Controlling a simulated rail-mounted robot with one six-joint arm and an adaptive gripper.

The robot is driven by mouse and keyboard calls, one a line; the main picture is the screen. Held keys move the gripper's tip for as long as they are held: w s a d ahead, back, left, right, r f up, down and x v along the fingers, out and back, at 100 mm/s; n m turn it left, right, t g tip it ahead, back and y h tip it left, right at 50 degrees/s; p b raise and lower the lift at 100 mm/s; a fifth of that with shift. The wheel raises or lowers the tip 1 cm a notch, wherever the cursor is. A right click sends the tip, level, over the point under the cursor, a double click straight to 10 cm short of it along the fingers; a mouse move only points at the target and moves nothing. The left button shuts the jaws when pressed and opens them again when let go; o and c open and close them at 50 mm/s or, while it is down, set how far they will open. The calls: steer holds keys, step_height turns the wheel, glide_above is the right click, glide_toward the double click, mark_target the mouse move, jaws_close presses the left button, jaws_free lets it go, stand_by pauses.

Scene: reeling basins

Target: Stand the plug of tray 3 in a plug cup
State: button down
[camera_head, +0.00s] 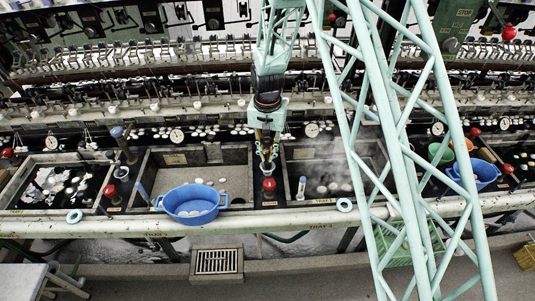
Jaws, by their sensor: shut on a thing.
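My gripper (267,165) points down over the dark strip between the two middle basins. Its fingers are closed around a small greyish piece, seemingly the plug, which is mostly hidden by them. A red knob (269,184) stands just below and in front of the fingertips. The basin marked tray 3 (322,200) lies right of the gripper, with pale cocoons in steaming water. A dark round cup with a pale rim (122,172) sits on the strip at left. I cannot tell whether a cup is under my gripper.
A blue tub (191,203) sits on the front edge of the basin left of my gripper. A blue-topped white stick (301,187) stands in tray 3. A pale ring (344,205) lies on the front rail. Reeling machinery runs along the back.

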mark_target(268, 138)
steer(key=shift+f+b, duration=0.6)
steer(key=shift+f, duration=0.45)
steer(key=shift+f, duration=0.1)
steer(key=c, duration=2.4)
jaws_free()
step_height(268, 138, up, 11)
steer(key=shift+f, duration=0.1)
steer(key=shift+r, duration=0.6)
